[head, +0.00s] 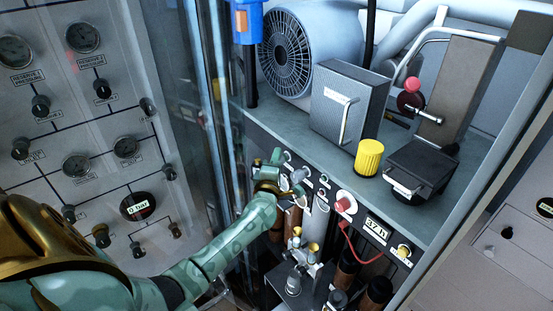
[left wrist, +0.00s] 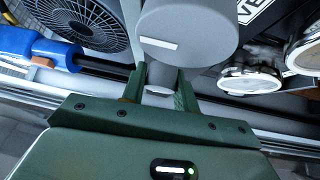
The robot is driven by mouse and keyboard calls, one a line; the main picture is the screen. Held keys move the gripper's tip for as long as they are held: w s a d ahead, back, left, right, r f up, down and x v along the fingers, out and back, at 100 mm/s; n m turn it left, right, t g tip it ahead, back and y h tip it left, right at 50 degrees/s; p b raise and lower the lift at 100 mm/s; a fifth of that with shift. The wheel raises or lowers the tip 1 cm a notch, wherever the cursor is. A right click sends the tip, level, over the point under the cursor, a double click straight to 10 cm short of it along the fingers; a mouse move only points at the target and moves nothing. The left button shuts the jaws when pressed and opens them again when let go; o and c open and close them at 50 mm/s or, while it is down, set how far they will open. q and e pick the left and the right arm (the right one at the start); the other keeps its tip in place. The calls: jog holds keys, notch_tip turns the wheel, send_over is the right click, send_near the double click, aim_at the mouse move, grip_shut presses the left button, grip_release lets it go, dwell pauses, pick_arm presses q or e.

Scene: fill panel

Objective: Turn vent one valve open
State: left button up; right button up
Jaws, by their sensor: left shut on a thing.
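My left gripper (head: 277,172) reaches in from the left to the front strip of the machine bench. It is shut on a grey round valve knob (head: 298,175), one of a row on that strip. In the left wrist view my left gripper (left wrist: 161,80) has its two green fingers on either side of the narrow stem end of the knob (left wrist: 190,25). A white line marks the knob's wide grey body. I cannot read a label for vent one, and the fingers hide part of the knob. My right gripper is in neither view.
To the right on the same strip are a red knob (head: 342,205) and a display (head: 377,229). A yellow cap (head: 368,157) stands on the bench above. A gauge panel (head: 75,120) fills the left. A blue object (head: 247,22) hangs near the fan (head: 287,55).

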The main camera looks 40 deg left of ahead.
pick_arm(q)
jog(key=shift+f, duration=0.1)
jog(key=o, duration=1)
jog(key=shift+b+v, duration=0.8)
jog(key=shift+v, duration=7.4)
jog(key=shift+c, duration=0.2)
